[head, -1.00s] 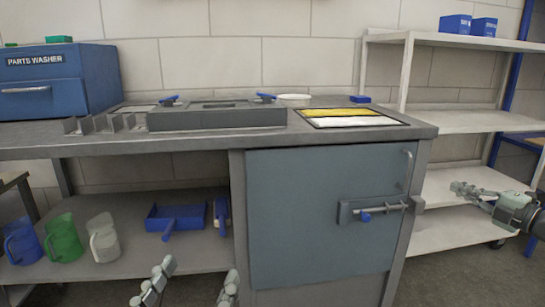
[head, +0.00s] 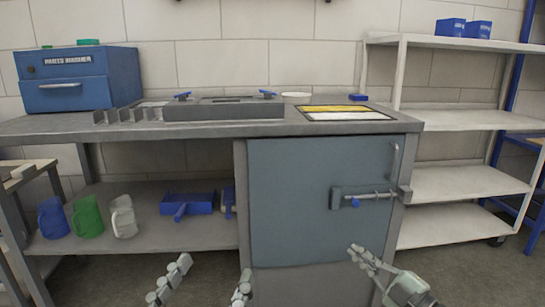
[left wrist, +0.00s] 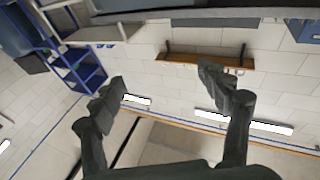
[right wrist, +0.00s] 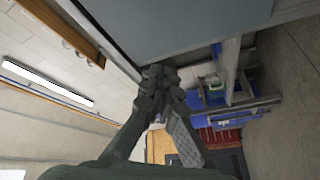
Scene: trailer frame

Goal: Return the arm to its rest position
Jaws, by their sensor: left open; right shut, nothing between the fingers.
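My left gripper (head: 205,285) is at the bottom of the head view, in front of the workbench. Its fingers are spread and empty, and they also show spread in the left wrist view (left wrist: 170,100). My right gripper (head: 362,258) is at the lower right of the head view, in front of the grey cabinet door (head: 305,200). Its fingers are together with nothing between them, as the right wrist view also shows (right wrist: 162,85). I cannot tell exactly how far the right fingertips are from the door.
The workbench (head: 270,130) carries a blue parts washer (head: 65,80) and a grey tray unit (head: 225,110). The door has a bolt latch (head: 365,195). Jugs (head: 88,217) and a blue bin (head: 195,200) sit on the lower shelf. A white shelf rack (head: 465,182) stands right.

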